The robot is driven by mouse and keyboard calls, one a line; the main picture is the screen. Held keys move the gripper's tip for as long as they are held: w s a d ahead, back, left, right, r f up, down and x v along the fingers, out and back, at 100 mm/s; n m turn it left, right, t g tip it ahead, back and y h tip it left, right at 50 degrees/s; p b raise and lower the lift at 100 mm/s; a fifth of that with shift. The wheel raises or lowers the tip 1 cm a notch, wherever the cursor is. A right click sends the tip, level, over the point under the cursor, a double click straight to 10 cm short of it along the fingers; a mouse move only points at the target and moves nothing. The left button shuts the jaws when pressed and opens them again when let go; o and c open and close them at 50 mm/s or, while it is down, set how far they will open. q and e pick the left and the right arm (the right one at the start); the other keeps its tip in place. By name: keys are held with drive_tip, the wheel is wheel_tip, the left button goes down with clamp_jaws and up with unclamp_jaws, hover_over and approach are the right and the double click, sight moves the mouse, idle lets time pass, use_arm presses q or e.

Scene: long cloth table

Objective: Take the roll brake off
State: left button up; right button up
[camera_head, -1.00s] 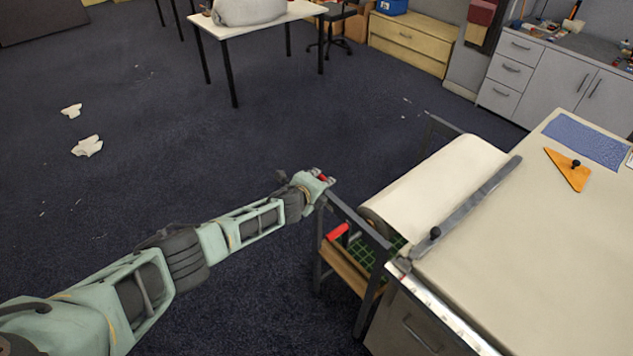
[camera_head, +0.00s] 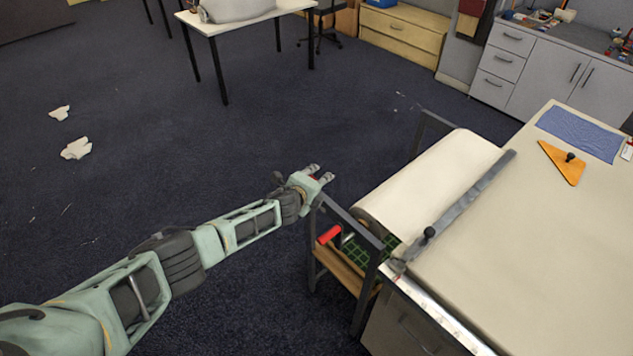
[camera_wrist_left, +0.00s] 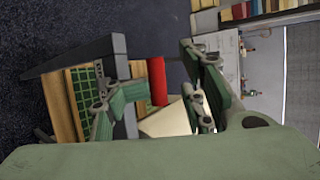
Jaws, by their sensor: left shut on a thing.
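The white paper roll (camera_head: 430,190) lies in a dark metal frame (camera_head: 350,222) at the table's left end. A red handle (camera_head: 329,234) sticks out at the roll's near end, low beside the frame. My left gripper (camera_head: 320,174) is at the frame's upper left corner, fingers pointing right, above and behind that handle. In the left wrist view the red handle (camera_wrist_left: 157,80) appears between the two fingers (camera_wrist_left: 152,95). My right gripper is out of view.
The cloth table (camera_head: 500,260) fills the right, with a metal bar (camera_head: 462,208) along its end, an orange triangle (camera_head: 563,163) and a blue cloth (camera_head: 582,134). A wooden shelf (camera_head: 345,270) sits low in the frame.

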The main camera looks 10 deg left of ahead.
use_arm(q)
drive_tip(key=shift+w+d+r, duration=0.1)
drive_tip(key=shift+r, duration=0.15)
drive_tip(key=shift+v, duration=0.8)
drive_tip(key=v, duration=1)
drive_tip(key=shift+s, duration=0.25)
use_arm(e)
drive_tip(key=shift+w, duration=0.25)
use_arm(q)
drive_tip(key=shift+f, duration=0.2)
